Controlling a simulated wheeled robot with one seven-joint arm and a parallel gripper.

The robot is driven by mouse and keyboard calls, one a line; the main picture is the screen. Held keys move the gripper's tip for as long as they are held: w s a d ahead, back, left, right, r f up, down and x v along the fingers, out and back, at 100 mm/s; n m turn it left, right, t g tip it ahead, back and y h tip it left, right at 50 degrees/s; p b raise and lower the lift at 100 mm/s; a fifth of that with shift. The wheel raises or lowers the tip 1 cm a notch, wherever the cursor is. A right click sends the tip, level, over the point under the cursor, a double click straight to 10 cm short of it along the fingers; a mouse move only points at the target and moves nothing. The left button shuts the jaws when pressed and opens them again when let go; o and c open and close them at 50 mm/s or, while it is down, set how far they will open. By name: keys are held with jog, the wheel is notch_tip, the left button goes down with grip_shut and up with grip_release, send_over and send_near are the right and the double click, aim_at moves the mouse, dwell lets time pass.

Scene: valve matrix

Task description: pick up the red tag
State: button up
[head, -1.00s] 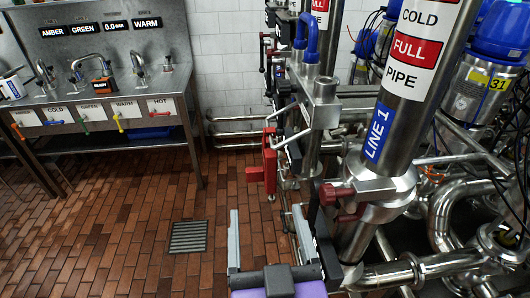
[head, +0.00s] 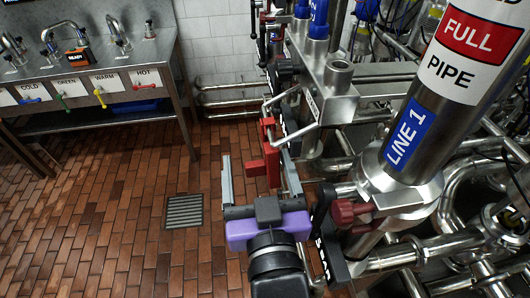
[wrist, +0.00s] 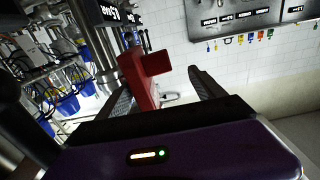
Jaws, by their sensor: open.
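A red blocky piece (head: 267,152), the closest match to the red tag, stands upright by the valve manifold, left of its pipes. In the wrist view the red piece (wrist: 142,75) is large and lies between the finger lines, nearer the left finger. My gripper (head: 257,165), with a purple body and grey fingers, is open, and the red piece shows between the fingers. I cannot tell whether a finger touches it. The wrist view also shows the open fingers of my gripper (wrist: 160,85). The lower part of the red piece is partly hidden by the left finger in the wrist view.
The manifold pipes (head: 410,140) and a red valve knob (head: 348,212) stand close on the right. A metal sink bench (head: 90,80) with coloured taps is at the back left. A floor drain (head: 184,211) lies in open brick floor. A wall board (wrist: 250,18) has small coloured items below it.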

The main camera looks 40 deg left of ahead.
jog(key=p+x, duration=0.1)
jog(key=x, duration=0.3)
jog(key=shift+w+a, duration=0.25)
jog(key=shift+w, duration=0.05)
jog(key=c, duration=1.5)
jog(key=shift+o, duration=0.2)
